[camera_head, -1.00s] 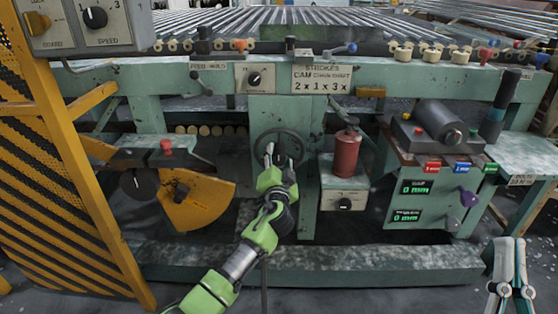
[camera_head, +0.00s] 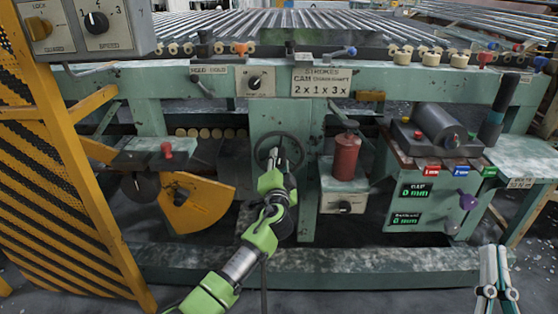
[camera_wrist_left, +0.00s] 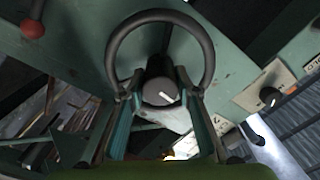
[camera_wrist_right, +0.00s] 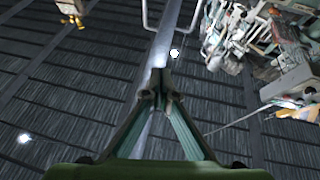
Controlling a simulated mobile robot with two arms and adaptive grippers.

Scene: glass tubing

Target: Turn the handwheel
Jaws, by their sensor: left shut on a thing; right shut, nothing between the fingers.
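The dark round handwheel (camera_head: 262,146) is on the green machine's front panel, low in the middle of the head view. In the left wrist view its ring (camera_wrist_left: 160,14) fills the upper middle, with a dark round hub bearing a white mark (camera_wrist_left: 163,93) inside the fingers' span. My left gripper (camera_head: 277,154) is at the handwheel and shut on it.
A red cylinder (camera_head: 346,157) stands on a box just right of the handwheel. A yellow guard (camera_head: 200,205) is to its left. A green beam (camera_head: 330,265) runs low across the front. A striped yellow fence (camera_head: 60,200) borders the left.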

